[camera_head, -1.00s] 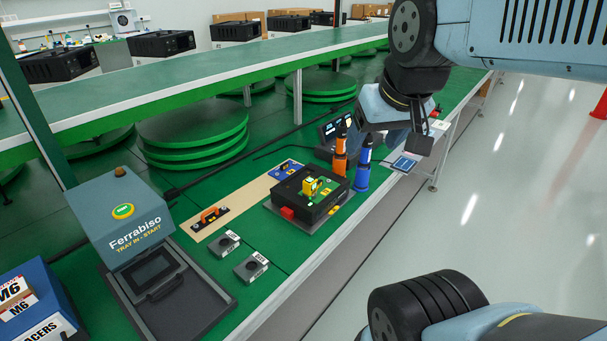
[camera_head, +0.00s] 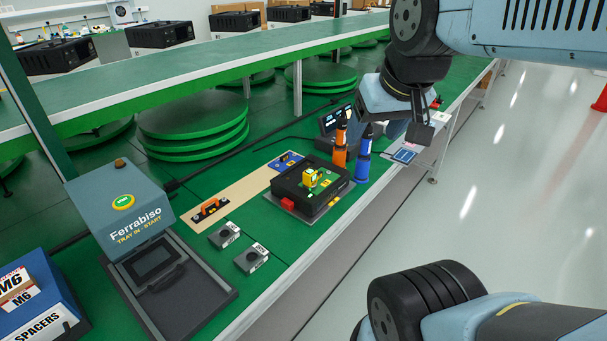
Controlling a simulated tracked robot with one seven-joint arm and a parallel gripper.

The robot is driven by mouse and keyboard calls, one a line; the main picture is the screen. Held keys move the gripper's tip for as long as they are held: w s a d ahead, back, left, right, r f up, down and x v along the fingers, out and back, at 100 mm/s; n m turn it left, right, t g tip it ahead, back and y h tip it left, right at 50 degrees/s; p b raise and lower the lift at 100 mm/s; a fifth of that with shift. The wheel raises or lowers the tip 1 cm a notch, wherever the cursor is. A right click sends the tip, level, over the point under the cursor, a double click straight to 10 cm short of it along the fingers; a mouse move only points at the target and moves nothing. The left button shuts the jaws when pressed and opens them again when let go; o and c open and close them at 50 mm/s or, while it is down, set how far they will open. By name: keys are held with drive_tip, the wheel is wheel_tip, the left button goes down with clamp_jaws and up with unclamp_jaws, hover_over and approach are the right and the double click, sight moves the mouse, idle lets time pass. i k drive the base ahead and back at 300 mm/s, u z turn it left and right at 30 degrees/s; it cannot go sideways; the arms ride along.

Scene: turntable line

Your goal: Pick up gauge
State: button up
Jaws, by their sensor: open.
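No label names the gauge, so I cannot tell for certain which part it is. A small dark block with an orange handle (camera_head: 210,208) lies on the tan strip, and a blue piece with a dark handle (camera_head: 286,161) lies at the strip's far end. My gripper (camera_head: 412,134) hangs at the right, near the far right edge of the green bench, well apart from both pieces. It is open, and I see nothing between its dark fingers. My wrist hides part of the bench behind it.
A black housing (camera_head: 326,199) with a yellow part inside stands mid-bench. Orange (camera_head: 340,150) and blue (camera_head: 362,172) upright tools stand behind it. Two grey blocks (camera_head: 224,235) (camera_head: 251,257) lie in front.

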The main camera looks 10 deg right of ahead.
sight(310, 176)
drive_tip(key=k, duration=1.3)
drive_tip(key=z, duration=0.35)
drive_tip(key=i, duration=0.8)
drive_tip(key=z, duration=0.45)
drive_tip(key=i, duration=1)
drive_tip(key=u, duration=0.35)
